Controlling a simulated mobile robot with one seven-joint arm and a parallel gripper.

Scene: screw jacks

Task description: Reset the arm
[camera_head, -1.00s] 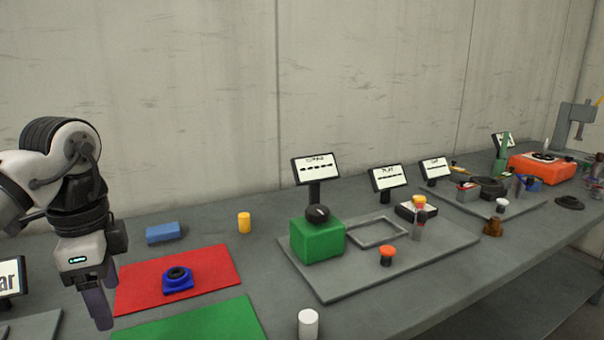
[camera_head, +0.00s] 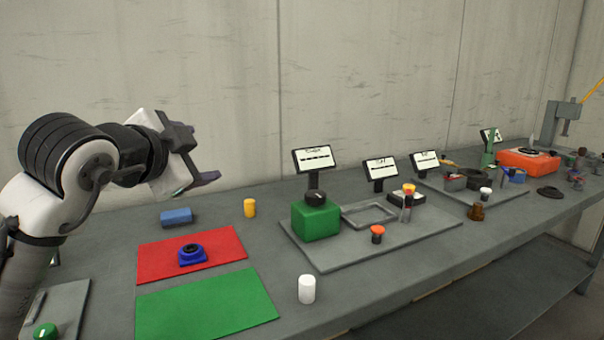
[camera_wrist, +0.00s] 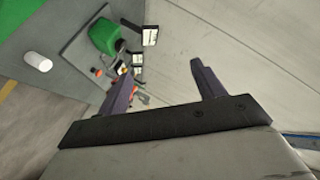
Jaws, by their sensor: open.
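My gripper (camera_head: 205,160) is raised in the air at the left of the head view, above and behind the red mat. It points to the right, level with the lower wall. Its fingers are apart with nothing between them. In the wrist view the two open fingers (camera_wrist: 165,85) show against the wall and the far bench. My arm bends from the lower left up to the gripper.
On the bench, a blue ring-topped piece (camera_head: 192,255) sits on the red mat (camera_head: 160,265), with a green mat (camera_head: 205,305) in front. A green box (camera_head: 316,222) stands on a grey plate (camera_head: 340,258).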

